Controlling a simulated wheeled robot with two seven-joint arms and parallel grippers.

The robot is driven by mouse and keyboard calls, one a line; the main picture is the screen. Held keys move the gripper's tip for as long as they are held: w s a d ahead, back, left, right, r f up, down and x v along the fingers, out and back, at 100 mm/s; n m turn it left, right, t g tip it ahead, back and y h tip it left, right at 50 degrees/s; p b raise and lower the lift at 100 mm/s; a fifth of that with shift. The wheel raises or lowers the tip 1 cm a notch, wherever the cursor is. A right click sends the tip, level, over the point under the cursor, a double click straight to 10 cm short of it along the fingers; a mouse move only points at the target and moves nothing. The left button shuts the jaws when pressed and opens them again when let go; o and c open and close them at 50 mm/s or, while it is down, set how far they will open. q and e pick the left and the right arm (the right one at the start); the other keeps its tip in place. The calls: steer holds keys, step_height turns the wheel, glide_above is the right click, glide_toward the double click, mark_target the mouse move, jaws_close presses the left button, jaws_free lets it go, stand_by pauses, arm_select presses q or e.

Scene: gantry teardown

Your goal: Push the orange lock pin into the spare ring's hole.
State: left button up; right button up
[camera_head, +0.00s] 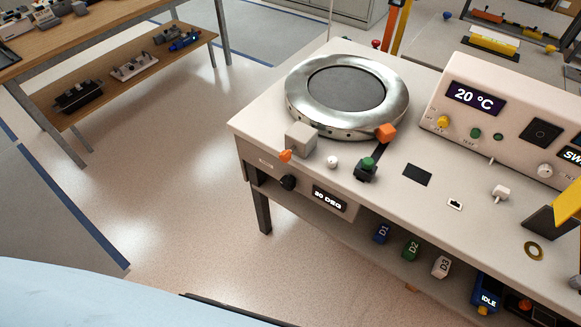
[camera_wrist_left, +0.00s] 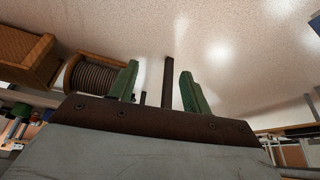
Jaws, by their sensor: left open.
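A large silver ring (camera_head: 300,107) with a dark round middle lies on the near left part of the white bench; small dark holes show along its side. An orange block-like head (camera_head: 386,131) sits at the ring's right front edge. A smaller orange piece (camera_head: 286,155) is at the front of a grey block (camera_head: 300,138) by the ring's left front. I cannot tell which orange part is the lock pin, or how deep either sits. My left gripper (camera_wrist_left: 159,88) shows its green fingers apart and empty in the left wrist view, over the floor. Neither gripper is in the head view.
On the bench (camera_head: 246,125) are a green-topped knob (camera_head: 367,166), a white ball (camera_head: 333,162) and a control box (camera_head: 470,98) reading 20 °C. A wooden shelf table (camera_head: 110,30) stands at left. A cable spool (camera_wrist_left: 97,76) shows in the wrist view. The floor between is clear.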

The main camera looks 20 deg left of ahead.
arm_select(q)
steer(key=w+r+t+h+b, duration=0.1)
steer(key=w+r+t+b, duration=0.4)
steer(key=w, duration=0.7)
steer(key=t+h+b, duration=0.5)
steer(key=t, duration=0.2)
glide_toward(283, 160)
steer(key=shift+n+y, duration=0.4)
steer(key=b+x, duration=0.1)
steer(key=x, duration=0.6)
steer(key=shift+w+d+r, duration=0.1)
steer(key=shift+w+d, duration=0.15)
steer(key=shift+w+d+b, duration=0.25)
steer(key=shift+w+b, duration=0.05)
steer(key=shift+w, duration=0.4)
arm_select(e)
steer(key=w+d+f, duration=0.3)
steer(key=w+f, duration=0.2)
steer(key=w, duration=0.5)
steer(key=shift+d+f+t+h, duration=0.15)
steer(key=shift+d+t+h, duration=0.2)
steer(key=shift+t+h, duration=0.05)
arm_select(q)
steer(key=shift+c, duration=0.2)
arm_select(e)
steer(key=shift+w, duration=0.1)
arm_select(q)
jaws_close()
